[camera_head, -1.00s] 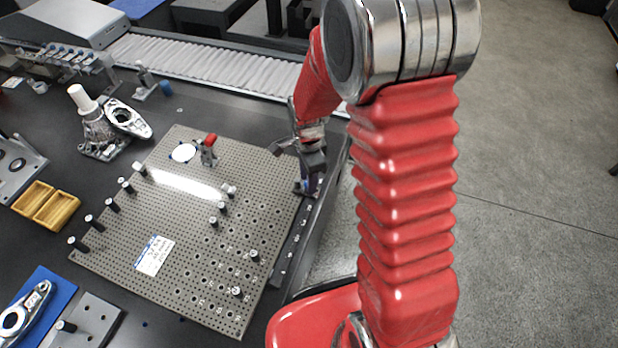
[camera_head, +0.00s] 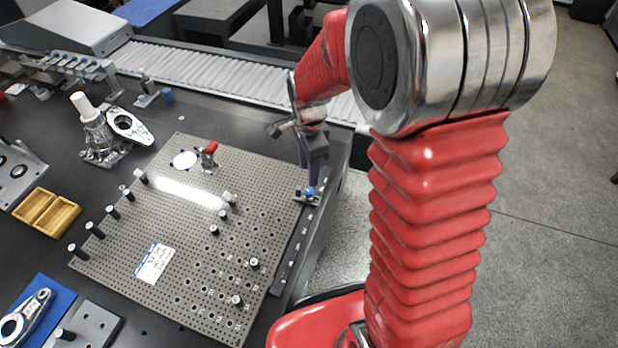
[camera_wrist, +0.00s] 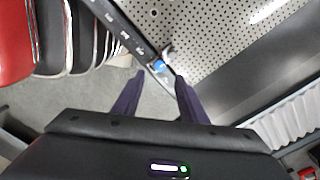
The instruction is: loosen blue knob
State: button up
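The blue knob (camera_head: 309,191) sits on a small metal fitting at the right edge of the perforated plate (camera_head: 205,250). It also shows in the wrist view (camera_wrist: 158,66), just beyond the fingertips. My gripper (camera_head: 313,176) is above and close to the knob in the head view. In the wrist view its two dark fingers (camera_wrist: 154,80) are spread apart, with nothing held between them. The knob appears between the finger lines but farther out; whether a finger touches it I cannot tell.
A dark rail (camera_head: 294,244) runs along the plate's right edge. A red-topped clamp (camera_head: 210,150) and several black posts stand on the plate. A conveyor (camera_head: 220,75) lies behind. Open floor (camera_head: 555,210) is at the right.

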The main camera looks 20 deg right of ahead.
notch_tip(320, 180, up, 6)
jog(key=shift+f, duration=0.25)
dwell(0.5)
jog(key=s+r+n+t, duration=0.5)
jog(key=s+r+n, duration=0.9)
jog(key=s+n, duration=0.3)
jog(key=shift+s+r+t, duration=0.25)
jog(key=shift+s+t, duration=0.05)
jog(key=shift+s, duration=0.35)
